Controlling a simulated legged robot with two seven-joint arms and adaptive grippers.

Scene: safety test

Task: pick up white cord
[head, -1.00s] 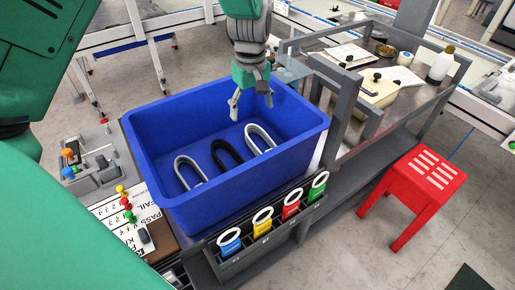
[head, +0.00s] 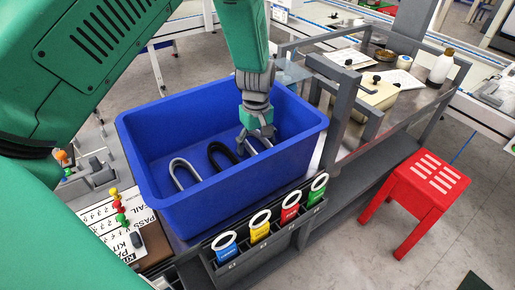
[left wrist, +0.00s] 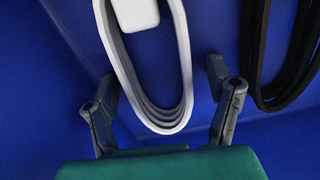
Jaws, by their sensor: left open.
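A looped white cord (head: 266,140) lies at the right in the blue bin (head: 230,205). A black cord (head: 216,150) lies in the middle and another pale looped cord (head: 180,168) at the left. My left gripper (head: 256,146) is down inside the bin over the right-hand white cord and hides part of it. In the left wrist view, the white cord (left wrist: 127,65) runs between the two spread fingers of my left gripper (left wrist: 160,88). Neither finger clearly touches it. The black cord (left wrist: 282,55) is beyond the right finger. My right gripper is not in view.
Labelled coloured holders (head: 260,225) line the front. A metal bench (head: 400,105) with bottles and a beige box is at the right. A red stool (head: 415,195) stands on the floor.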

